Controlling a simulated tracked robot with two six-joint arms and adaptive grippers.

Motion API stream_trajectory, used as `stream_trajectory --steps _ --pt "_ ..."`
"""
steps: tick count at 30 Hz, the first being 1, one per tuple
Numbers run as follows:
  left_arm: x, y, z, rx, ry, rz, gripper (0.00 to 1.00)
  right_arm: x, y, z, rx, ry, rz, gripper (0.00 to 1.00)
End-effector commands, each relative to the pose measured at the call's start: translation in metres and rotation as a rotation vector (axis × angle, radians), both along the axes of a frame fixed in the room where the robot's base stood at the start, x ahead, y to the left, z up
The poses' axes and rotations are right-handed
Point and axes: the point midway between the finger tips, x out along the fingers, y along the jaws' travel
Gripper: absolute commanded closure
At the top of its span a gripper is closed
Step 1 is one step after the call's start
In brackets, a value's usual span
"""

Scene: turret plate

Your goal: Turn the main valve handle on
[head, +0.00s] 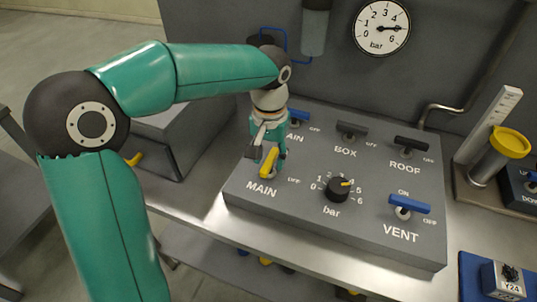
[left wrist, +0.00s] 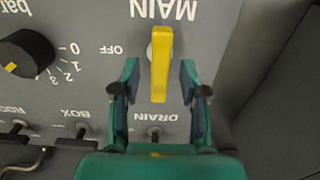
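The yellow main valve handle (head: 269,162) stands above the MAIN label on the grey panel (head: 300,205). It points away from MAIN toward the panel's back, and the OFF label lies to its right. In the left wrist view the handle (left wrist: 161,65) runs straight up and down, with OFF on its left. No ON label for it shows. My left gripper (head: 268,151) is open, with one finger on each side of the handle. In the left wrist view the gripper (left wrist: 159,82) shows gaps between both fingers and the handle. My right gripper is not in view.
The black bar knob (head: 339,189) is right of the handle. Blue vent handle (head: 409,204), dark box handle (head: 352,129) and black roof handle (head: 411,144) stand on the panel. The blue drain handle (head: 299,116) is behind my gripper. A pressure gauge (head: 381,27) hangs behind.

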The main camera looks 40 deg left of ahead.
Motion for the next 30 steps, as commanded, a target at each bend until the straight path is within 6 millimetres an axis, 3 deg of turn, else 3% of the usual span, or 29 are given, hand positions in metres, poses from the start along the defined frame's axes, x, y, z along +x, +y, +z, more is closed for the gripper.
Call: stream_trajectory --steps 8,24,30 --pt "0.0 0.0 0.008 0.0 -0.001 -0.001 0.56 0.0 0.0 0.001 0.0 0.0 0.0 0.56" --pt "0.001 0.0 0.102 0.0 -0.003 -0.001 0.56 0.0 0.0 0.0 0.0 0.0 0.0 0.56" --pt "0.0 0.0 0.118 0.0 0.0 -0.001 0.56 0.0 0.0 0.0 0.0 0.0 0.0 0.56"
